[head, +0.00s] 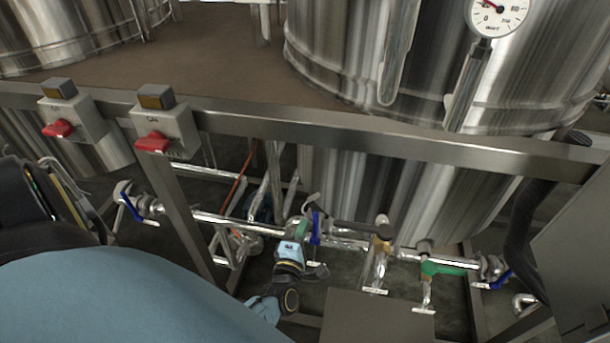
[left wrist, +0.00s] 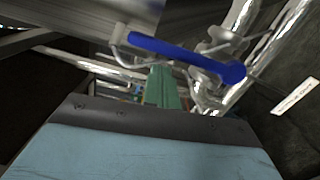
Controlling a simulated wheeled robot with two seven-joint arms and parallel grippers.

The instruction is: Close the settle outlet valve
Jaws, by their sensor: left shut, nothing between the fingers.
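A valve with a blue lever (head: 316,229) sits on the pipe run below the steel rail, in the middle of the head view. In the left wrist view the blue lever (left wrist: 185,55) lies across the picture, just beyond my fingers. My left gripper (head: 302,228) is shut and empty, with its green fingers close beside this lever; it also shows in the left wrist view (left wrist: 162,88). I cannot tell whether they touch. The tags are too small to read, so I cannot tell which valve is the settle outlet. My right gripper is not in view.
Other valves have a blue lever (head: 131,207) at left, a green handle (head: 442,268) and another blue lever (head: 500,280) at right. A steel rail (head: 370,139) with two red-switch boxes (head: 153,141) crosses above the pipes. A large tank (head: 345,60) stands behind.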

